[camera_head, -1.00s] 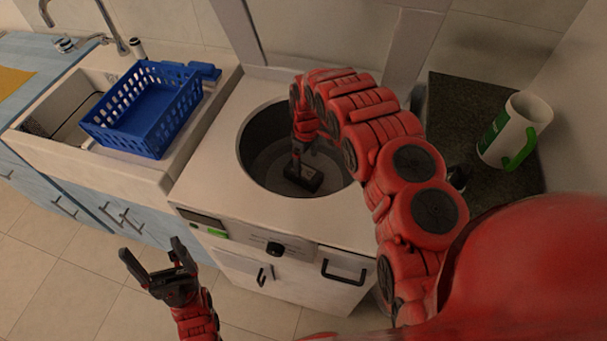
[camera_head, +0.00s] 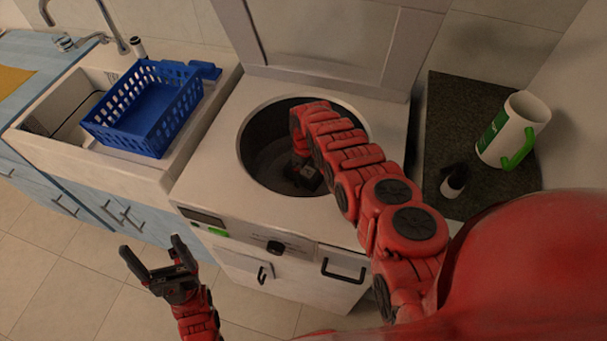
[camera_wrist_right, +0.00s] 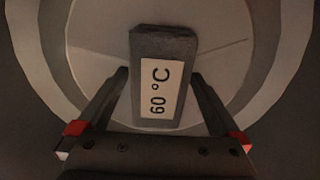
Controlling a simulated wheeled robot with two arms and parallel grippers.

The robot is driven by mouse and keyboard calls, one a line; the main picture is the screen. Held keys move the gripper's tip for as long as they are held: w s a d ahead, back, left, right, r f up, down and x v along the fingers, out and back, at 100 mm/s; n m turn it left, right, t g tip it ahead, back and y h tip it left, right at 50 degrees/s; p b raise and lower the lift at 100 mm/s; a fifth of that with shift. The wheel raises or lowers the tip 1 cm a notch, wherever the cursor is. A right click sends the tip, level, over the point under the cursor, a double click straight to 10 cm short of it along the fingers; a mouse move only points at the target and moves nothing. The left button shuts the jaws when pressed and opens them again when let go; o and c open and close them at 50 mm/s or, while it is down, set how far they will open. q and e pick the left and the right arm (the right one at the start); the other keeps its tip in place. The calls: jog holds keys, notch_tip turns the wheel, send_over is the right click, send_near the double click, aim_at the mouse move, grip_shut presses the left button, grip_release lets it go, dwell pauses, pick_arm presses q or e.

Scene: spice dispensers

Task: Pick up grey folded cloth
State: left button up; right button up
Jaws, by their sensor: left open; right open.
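The grey folded cloth (camera_wrist_right: 165,45) shows in the right wrist view, with a white label reading "60 °C" on it. It lies on the light floor of the round drum of the washer (camera_head: 185,190). My right gripper (camera_wrist_right: 162,85) is open, with one finger on each side of the cloth's near part; I cannot tell whether they touch it. In the head view my right arm reaches down into the drum, and the gripper (camera_head: 305,180) mostly hides the cloth. My left gripper (camera_head: 155,258) is open and empty above the floor, in front of the cabinets.
The drum's round wall (camera_head: 250,150) surrounds my right gripper closely. A blue basket (camera_head: 150,110) sits on the sink to the left. A white and green mug (camera_head: 510,130) and a small dark-and-white bottle (camera_head: 454,182) stand on the dark counter (camera_head: 440,130) at right.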

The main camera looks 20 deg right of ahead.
jog(key=c, duration=1.4)
jog(key=shift+r, duration=0.1)
jog(key=shift+c, duration=0.2)
